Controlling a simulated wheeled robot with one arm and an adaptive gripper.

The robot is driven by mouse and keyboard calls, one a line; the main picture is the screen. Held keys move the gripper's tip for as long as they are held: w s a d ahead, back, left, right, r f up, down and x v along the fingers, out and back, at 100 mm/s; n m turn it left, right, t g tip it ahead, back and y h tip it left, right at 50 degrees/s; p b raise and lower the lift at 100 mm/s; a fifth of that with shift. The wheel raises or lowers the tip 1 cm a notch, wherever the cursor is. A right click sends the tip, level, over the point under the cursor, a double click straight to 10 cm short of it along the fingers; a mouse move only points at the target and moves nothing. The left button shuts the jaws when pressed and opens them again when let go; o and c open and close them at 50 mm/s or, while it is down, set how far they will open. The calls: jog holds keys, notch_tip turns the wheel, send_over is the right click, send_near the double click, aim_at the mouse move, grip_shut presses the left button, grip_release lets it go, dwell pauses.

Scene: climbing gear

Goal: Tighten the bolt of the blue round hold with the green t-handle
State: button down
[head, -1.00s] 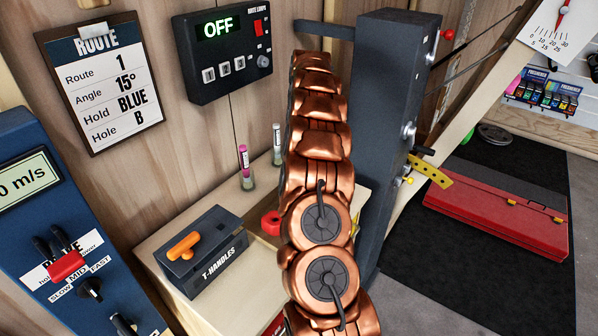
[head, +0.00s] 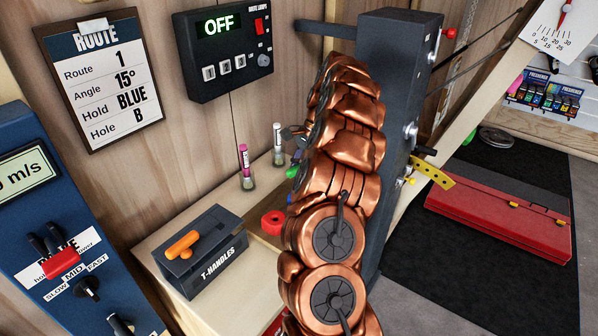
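A small green piece (head: 297,155) shows at the left edge of my copper arm. It may be part of the green t-handle, but most of it is hidden. A grey piece that looks like part of my gripper (head: 293,133) shows just above it. My arm hides the rest, so I cannot see the fingertips or what they hold.
A clipboard (head: 100,80) reads Route 1, 15°, Hold BLUE, Hole B. A control box (head: 222,50) on the wall shows OFF.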

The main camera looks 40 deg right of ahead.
aim_at(299, 167)
jog(key=shift+r+p, duration=0.3)
jog(key=shift+r, duration=1.2)
jog(key=shift+d+f+n+g, duration=0.15)
jog(key=shift+n+g, duration=0.25)
jog(key=shift+n, duration=0.7)
jog(key=shift+n+g, duration=0.4)
jog(key=shift+n, duration=0.4)
jog(key=shift+r+n+p, duration=0.3)
jog(key=shift+r+p, duration=0.1)
jog(key=shift+p, duration=0.05)
jog(key=n+g+p, duration=0.1)
jog(key=n+p, duration=0.1)
jog(key=shift+s+f+n+h, duration=0.1)
jog(key=shift+n+h, duration=0.2)
jog(key=shift+n, duration=0.1)
jog(key=shift+f+n+g, duration=0.15)
jog(key=shift+n+g, duration=0.25)
jog(key=shift+n, duration=0.4)
